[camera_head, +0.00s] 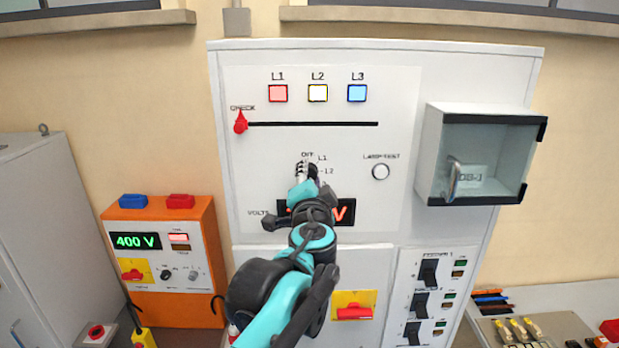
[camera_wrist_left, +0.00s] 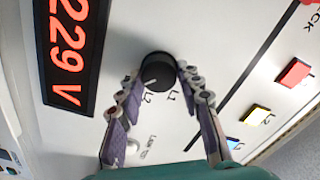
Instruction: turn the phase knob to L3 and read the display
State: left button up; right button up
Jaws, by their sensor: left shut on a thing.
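The black phase knob (camera_wrist_left: 158,66) sits on the white panel (camera_head: 400,130), with L1 and L2 printed beside it. In the head view, the gripper mostly hides it. My left gripper (camera_head: 307,172) is shut on the knob, a finger on each side in the left wrist view (camera_wrist_left: 157,76). The knob's white mark points down-left in that view, toward the left finger, past the L2 label; I cannot make out an L3 label there. The red display (camera_wrist_left: 68,50) reads 229 V in the wrist view; in the head view my gripper covers most of it (camera_head: 343,212).
Lamps L1 (camera_head: 278,93), L2 (camera_head: 318,93) and L3 (camera_head: 357,93) are above a slot with a red CHECK pointer (camera_head: 240,122). An orange unit (camera_head: 160,215) showing 400 V stands left.

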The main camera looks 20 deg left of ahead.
pick_arm(q)
jog(key=o, duration=1.2)
jog(key=shift+c, duration=0.2)
jog(key=v, duration=1.2)
